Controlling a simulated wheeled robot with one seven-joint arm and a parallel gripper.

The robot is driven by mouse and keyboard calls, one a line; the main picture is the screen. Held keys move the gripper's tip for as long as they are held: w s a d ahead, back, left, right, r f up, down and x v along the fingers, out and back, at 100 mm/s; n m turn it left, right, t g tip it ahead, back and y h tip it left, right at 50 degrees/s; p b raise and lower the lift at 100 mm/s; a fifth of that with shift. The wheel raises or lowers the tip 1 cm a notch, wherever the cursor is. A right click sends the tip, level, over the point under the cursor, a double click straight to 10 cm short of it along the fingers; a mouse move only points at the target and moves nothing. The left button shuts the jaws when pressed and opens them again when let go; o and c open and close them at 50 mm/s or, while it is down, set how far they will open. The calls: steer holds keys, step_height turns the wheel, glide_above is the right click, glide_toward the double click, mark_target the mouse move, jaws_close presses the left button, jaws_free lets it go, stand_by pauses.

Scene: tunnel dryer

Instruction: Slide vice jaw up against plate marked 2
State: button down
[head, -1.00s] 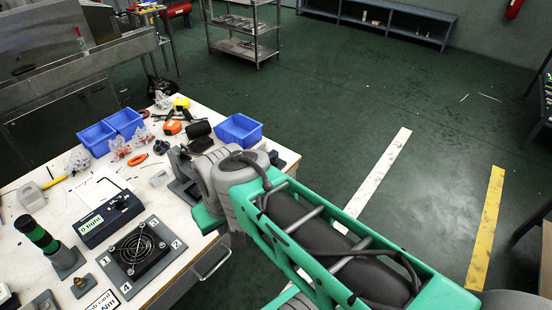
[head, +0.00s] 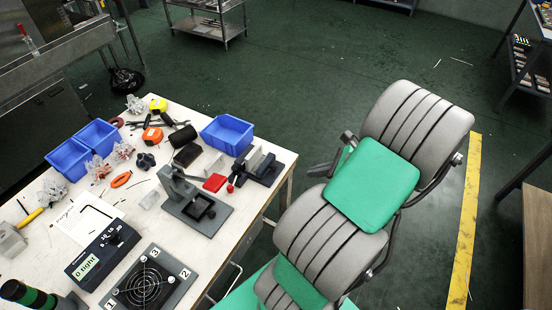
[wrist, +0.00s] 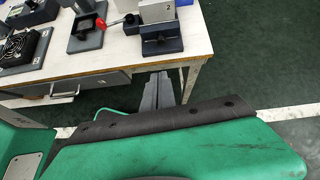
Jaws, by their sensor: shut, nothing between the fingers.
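The vice (head: 268,172) stands near the right edge of the white workbench, a dark body with pale upright metal pieces. In the wrist view the vice (wrist: 162,45) is at the top, cut by the frame edge. I cannot tell the sliding jaw apart from the body or see the gap to the plate. My gripper (wrist: 160,76) is shut and empty, its grey fingers beyond the bench's front edge, apart from the vice. In the head view my gripper (head: 316,170) is right of the vice.
A grey press-like stand (head: 195,200) and a red block (head: 215,182) sit left of the vice. A blue bin (head: 227,133) stands behind it. A fan plate (head: 150,283) is at the front.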

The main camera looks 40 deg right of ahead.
steer(key=shift+m, duration=0.5)
steer(key=x, duration=0.4)
steer(key=w+r+x, duration=0.1)
steer(key=x, duration=0.3)
steer(key=w+p+x, duration=0.1)
steer(key=x, duration=0.3)
steer(key=shift+r, duration=0.35)
